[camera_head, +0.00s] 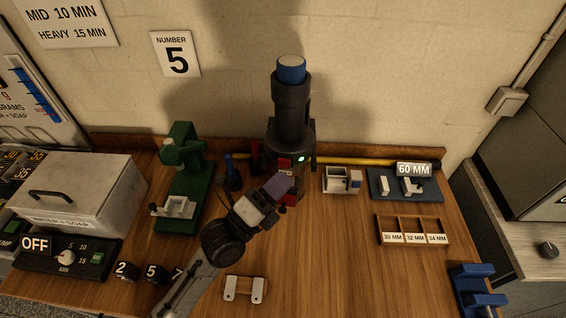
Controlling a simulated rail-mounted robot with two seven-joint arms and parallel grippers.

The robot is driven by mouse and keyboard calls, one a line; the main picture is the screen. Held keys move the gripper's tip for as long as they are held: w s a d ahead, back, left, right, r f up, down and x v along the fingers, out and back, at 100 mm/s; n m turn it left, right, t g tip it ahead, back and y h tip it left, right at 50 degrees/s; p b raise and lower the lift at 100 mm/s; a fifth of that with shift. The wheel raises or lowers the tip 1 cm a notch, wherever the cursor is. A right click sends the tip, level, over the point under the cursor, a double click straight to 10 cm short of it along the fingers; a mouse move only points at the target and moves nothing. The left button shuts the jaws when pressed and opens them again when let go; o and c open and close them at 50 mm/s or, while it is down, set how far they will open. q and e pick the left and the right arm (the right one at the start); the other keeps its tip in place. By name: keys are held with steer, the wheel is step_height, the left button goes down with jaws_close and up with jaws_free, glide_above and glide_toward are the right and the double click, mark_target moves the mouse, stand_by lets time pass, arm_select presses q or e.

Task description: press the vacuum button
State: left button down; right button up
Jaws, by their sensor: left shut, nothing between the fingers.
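A dark cylindrical machine (291,105) with a blue and white top stands upright at the back middle of the wooden table. Which part is the vacuum button I cannot tell for sure. My left gripper (278,185) is shut and empty, with its tip right in front of the machine's lower front, close to the red patch. The tip covers part of the machine's base, and I cannot tell whether it touches. My right gripper is not in view.
A green press (182,190) stands left of the machine. A grey box (75,195) and a dial panel (65,262) are at the left. A three-slot tray (411,223), a 60 MM gauge (378,186) and a blue fixture (470,284) are at the right.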

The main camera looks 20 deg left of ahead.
arm_select(q)
steer(key=s+d+p, duration=0.1)
steer(key=s+p, duration=0.1)
steer(key=s, duration=0.4)
stand_by(0.6)
